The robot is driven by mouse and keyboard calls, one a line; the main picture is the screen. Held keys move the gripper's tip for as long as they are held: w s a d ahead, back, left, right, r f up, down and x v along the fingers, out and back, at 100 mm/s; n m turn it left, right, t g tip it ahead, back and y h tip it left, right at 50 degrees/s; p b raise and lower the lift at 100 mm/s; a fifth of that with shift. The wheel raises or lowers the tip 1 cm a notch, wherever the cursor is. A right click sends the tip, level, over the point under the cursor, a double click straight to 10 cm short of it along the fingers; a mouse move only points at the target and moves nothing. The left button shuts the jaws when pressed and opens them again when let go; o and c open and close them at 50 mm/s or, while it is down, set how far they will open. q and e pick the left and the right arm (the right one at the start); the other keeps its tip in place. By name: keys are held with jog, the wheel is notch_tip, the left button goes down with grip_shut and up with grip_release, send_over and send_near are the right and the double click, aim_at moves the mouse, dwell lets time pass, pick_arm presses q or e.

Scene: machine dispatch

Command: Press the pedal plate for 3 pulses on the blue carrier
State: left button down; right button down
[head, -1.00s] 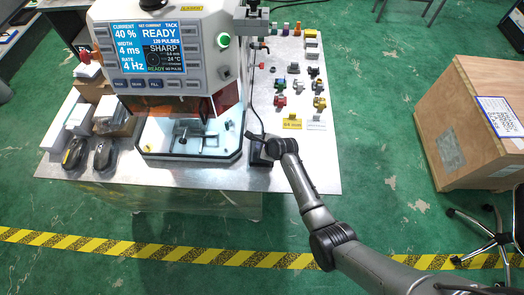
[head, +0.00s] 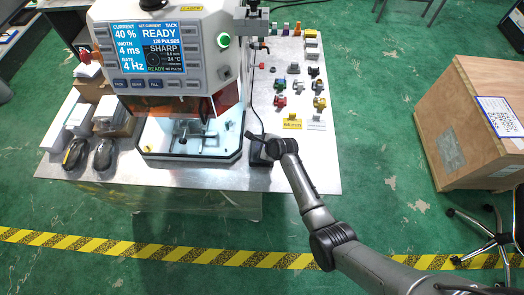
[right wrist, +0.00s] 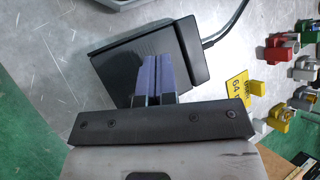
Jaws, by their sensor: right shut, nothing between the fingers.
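The black pedal plate (head: 262,158) lies on the metal table, right of the machine. It also shows in the right wrist view (right wrist: 125,68), with a cable from its right end. My right gripper (head: 258,138) is over the pedal; its shut, empty blue-grey fingers (right wrist: 166,70) overlap the plate, but I cannot tell whether they touch it. The machine's screen (head: 157,47) reads READY, 40 %, 4 ms, 4 Hz and SHARP. A grey fixture (head: 188,133) sits in the lit chamber. I cannot make out a blue carrier there. My left gripper is out of view.
Several small coloured parts (head: 280,101) stand on the table's right side near a yellow label (head: 292,124). Two dark rounded devices (head: 104,154) lie at the left. A wooden crate (head: 455,130) stands on the floor at the right. The table's front edge runs below the pedal.

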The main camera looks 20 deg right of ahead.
jog(key=shift+f, duration=0.15)
dwell(0.5)
jog(key=shift+f, duration=0.25)
jog(key=shift+s+f, duration=0.15)
jog(key=shift+f, duration=0.55)
dwell(1.0)
jog(key=shift+r+p, duration=0.95)
jog(key=shift+r, duration=0.15)
jog(key=r+p, duration=0.5)
jog(key=shift+w+d, duration=0.1)
jog(key=shift+w, duration=0.25)
dwell(2.3)
